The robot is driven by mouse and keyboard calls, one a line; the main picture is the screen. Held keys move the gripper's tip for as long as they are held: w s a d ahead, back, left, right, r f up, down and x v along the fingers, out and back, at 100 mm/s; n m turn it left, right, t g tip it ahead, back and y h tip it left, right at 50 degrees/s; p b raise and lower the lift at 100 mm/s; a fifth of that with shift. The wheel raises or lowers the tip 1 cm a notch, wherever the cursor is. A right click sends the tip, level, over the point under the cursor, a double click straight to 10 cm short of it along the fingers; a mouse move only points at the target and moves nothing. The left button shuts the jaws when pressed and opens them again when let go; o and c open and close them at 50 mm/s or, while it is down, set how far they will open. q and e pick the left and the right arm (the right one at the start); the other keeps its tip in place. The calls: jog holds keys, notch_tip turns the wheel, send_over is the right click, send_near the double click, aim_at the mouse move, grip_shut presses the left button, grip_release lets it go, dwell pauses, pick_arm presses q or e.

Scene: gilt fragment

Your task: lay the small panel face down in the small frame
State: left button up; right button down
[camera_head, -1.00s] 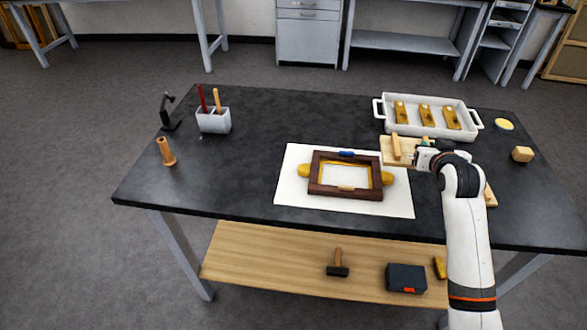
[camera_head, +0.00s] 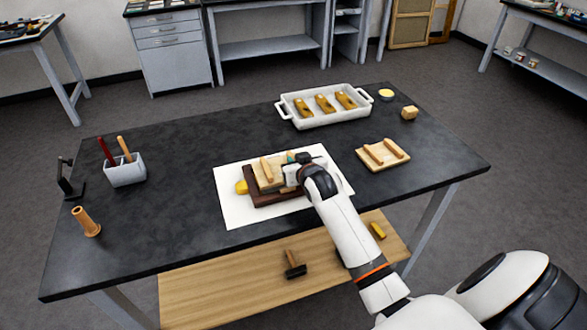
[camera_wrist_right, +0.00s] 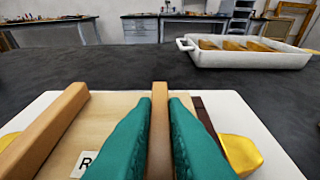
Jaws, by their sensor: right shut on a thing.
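The small panel (camera_head: 266,181) is light wood with two battens on its upturned back. In the right wrist view the panel (camera_wrist_right: 98,128) carries a label with an "R". My right gripper (camera_head: 289,164) is shut on one batten; its teal fingers (camera_wrist_right: 159,125) press both sides of it. The dark brown small frame (camera_head: 262,201) lies on a white sheet, with the panel over it, covering its opening. I cannot tell whether the panel is seated inside or still just above. A strip of the frame (camera_wrist_right: 205,115) shows right of the fingers. My left gripper is out of view.
Yellow blocks (camera_head: 241,187) stick out at the frame's sides on the white sheet (camera_head: 240,213). Another battened panel (camera_head: 383,155) lies to the right. A white tray (camera_head: 325,118) with yellow-brown pieces stands behind. A brush pot (camera_head: 125,171) stands left. The dark table between is clear.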

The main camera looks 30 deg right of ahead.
jog(key=shift+f, duration=1.3)
jog(key=c, duration=1.5)
grip_release()
jog(key=shift+f, duration=0.15)
jog(key=shift+o, duration=0.2)
jog(key=shift+s+r, duration=0.1)
jog(key=shift+r, duration=0.1)
jog(key=v, duration=1.2)
